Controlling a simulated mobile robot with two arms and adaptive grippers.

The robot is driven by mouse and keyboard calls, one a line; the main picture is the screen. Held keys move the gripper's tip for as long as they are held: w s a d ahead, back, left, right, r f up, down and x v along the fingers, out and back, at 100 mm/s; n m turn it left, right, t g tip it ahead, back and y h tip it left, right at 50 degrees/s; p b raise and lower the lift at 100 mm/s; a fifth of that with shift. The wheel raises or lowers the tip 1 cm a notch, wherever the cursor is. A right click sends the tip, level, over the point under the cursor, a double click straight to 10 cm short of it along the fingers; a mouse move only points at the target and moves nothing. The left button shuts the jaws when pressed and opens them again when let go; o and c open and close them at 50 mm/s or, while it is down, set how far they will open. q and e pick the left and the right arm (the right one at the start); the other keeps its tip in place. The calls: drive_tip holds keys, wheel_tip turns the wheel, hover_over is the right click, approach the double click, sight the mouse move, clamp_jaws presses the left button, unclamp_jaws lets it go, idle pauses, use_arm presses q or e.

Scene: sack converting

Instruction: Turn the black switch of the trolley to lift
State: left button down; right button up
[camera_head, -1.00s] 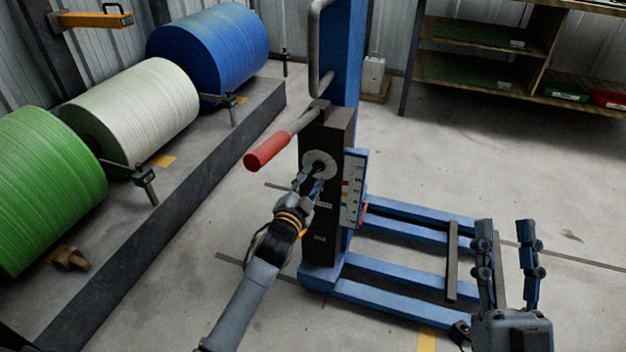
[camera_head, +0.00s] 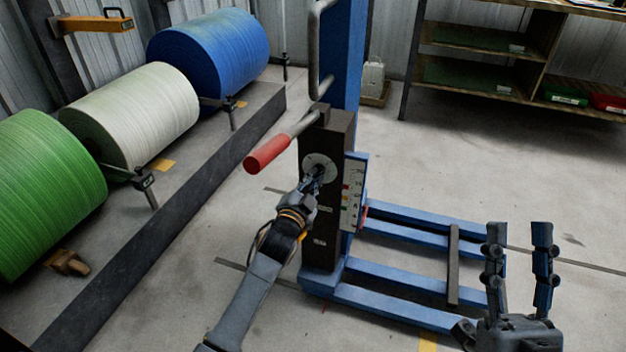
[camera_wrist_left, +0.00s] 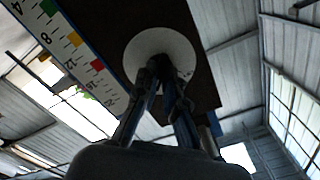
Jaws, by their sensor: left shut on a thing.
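The blue trolley (camera_head: 343,80) stands upright in the middle of the head view, with a dark control box (camera_head: 341,130) on its column. A pale round dial plate (camera_head: 309,161) is on the box face; it also shows in the left wrist view (camera_wrist_left: 181,42). My left gripper (camera_head: 317,174) is at the plate, its fingers shut on the black switch, which they mostly hide. In the left wrist view the fingers (camera_wrist_left: 165,72) meet at the plate's centre. The switch's exact angle cannot be told. My right gripper (camera_head: 519,246) is open and empty, right of the trolley.
A red-handled lever (camera_head: 267,153) sticks out left from the control box, above my left gripper. A coloured scale (camera_head: 352,192) is beside the dial. Blue fork legs (camera_head: 410,270) lie low in front. Big green, white and blue rolls (camera_head: 130,115) stand left; shelves (camera_head: 480,70) stand behind right.

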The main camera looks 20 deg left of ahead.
drive_tip(key=shift+w, duration=0.1)
drive_tip(key=w+d+f+g+h+p, duration=0.1)
drive_tip(key=w+f+g+h+p, duration=0.1)
drive_tip(key=f+g, duration=0.5)
drive_tip(key=w+f+g+h+p, duration=0.2)
drive_tip(key=f+g+p, duration=0.15)
drive_tip(key=f, duration=0.65)
use_arm(q)
drive_tip(key=n+p, duration=0.3)
drive_tip(key=n, duration=1)
drive_tip(key=shift+d, duration=0.15)
drive_tip(key=shift+n+p, duration=0.45)
drive_tip(key=shift+n, duration=1.95)
use_arm(e)
drive_tip(key=s+d+f+g+h, duration=0.1)
drive_tip(key=s+d+f+g, duration=0.2)
drive_tip(key=s+f+g, duration=0.2)
drive_tip(key=s+d+f+m+g+h, duration=0.1)
drive_tip(key=s+f+g, duration=0.4)
drive_tip(key=s, duration=0.6)
drive_tip(key=shift+d+g+h, duration=0.6)
drive_tip(key=shift+d+g, duration=0.35)
drive_tip(key=shift+d, duration=0.15)
use_arm(q)
drive_tip(key=c, duration=1.4)
unclamp_jaws()
drive_tip(key=shift+c, duration=0.2)
